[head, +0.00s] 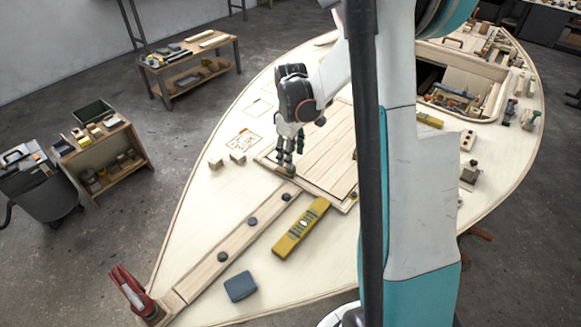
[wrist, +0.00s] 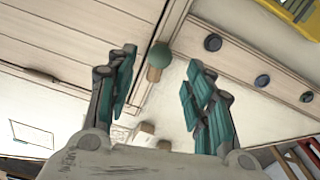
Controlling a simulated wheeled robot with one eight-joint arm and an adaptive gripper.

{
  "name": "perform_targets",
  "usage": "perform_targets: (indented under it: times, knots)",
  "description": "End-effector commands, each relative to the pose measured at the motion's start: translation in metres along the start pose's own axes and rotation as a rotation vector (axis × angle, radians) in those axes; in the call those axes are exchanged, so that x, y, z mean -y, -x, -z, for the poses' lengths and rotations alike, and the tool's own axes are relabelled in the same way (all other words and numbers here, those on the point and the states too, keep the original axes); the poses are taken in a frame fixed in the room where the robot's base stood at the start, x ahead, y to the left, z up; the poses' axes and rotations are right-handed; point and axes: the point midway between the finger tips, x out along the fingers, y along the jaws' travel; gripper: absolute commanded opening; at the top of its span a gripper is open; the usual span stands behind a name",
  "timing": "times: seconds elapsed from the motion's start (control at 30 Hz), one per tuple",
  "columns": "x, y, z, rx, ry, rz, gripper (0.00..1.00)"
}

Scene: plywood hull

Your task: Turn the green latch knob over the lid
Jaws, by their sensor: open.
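The green latch knob (wrist: 159,55) sits on a short wooden latch bar (wrist: 154,74) by the lid's edge. In the head view the green knob (head: 291,169) shows just below my fingertips. The lid (head: 318,140) is a pale planked wooden panel on the deck; part of it is hidden behind my arm. It fills the left of the wrist view (wrist: 70,45). My gripper (head: 284,160) is open and empty above the knob. In the wrist view its fingers (wrist: 163,65) stand on either side of the knob, apart from it.
A wooden plank with several dark round knobs (head: 252,221) runs toward the hull's tip. A yellow level (head: 300,228) and a blue-grey block (head: 240,286) lie beside it. Two small wooden blocks (head: 237,157) are left of the lid. A red clamp (head: 130,290) grips the tip.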

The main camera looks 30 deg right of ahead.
Motion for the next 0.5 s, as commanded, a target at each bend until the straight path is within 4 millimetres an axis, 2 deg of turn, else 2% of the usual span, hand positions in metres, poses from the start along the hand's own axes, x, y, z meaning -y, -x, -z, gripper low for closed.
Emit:
perform_targets:
  times: [0.03, 0.2, 0.5]
  knots:
    - [0.000, -0.013, 0.000, 0.000, 0.000, 0.000, 0.48]
    - [0.000, -0.036, 0.000, 0.000, 0.000, 0.000, 0.48]
    - [0.000, -0.049, 0.000, 0.000, 0.000, 0.000, 0.48]
